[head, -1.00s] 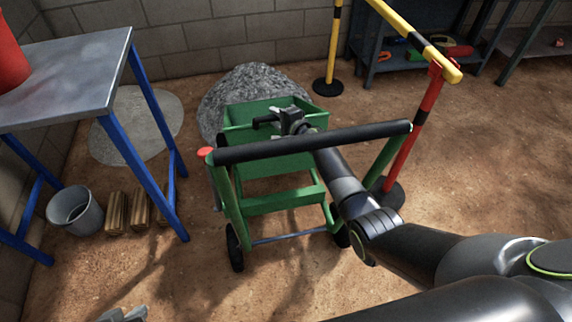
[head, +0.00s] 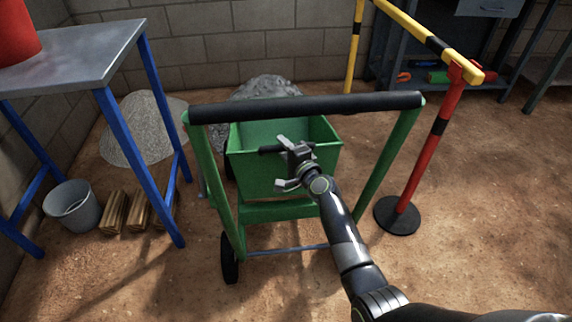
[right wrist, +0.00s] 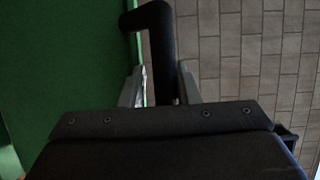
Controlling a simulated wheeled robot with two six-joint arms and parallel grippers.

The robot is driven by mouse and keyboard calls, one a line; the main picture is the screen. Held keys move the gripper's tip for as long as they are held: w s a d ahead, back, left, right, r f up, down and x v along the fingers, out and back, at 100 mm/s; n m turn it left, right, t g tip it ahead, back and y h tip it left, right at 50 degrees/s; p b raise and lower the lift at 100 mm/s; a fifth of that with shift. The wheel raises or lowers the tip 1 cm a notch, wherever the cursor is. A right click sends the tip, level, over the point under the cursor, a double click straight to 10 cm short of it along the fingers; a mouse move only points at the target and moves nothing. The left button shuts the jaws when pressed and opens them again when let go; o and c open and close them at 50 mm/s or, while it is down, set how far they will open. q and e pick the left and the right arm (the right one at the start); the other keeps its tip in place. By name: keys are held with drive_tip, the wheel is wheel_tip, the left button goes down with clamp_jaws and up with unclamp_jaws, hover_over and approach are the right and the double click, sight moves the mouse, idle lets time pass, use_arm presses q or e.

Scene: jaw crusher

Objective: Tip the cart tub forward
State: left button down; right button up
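The green cart tub (head: 265,183) sits on a green wheeled frame in the middle of the head view and looks about level. A black push bar (head: 305,106) crosses above it on two green uprights. My right gripper (head: 284,150) is at the tub's near side, beyond the push bar. The right wrist view shows its two fingers on either side of a bent black handle (right wrist: 160,55), close against it; it looks shut on the handle. The handle also shows in the head view (head: 270,150). My left gripper is not in view.
A grey rubble pile (head: 265,88) lies behind the tub. A blue-legged table (head: 75,60) stands left, with a bucket (head: 72,207) and wood blocks (head: 125,212) beside it. A red post (head: 430,150) with a yellow-black rail (head: 425,38) stands close on the right.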

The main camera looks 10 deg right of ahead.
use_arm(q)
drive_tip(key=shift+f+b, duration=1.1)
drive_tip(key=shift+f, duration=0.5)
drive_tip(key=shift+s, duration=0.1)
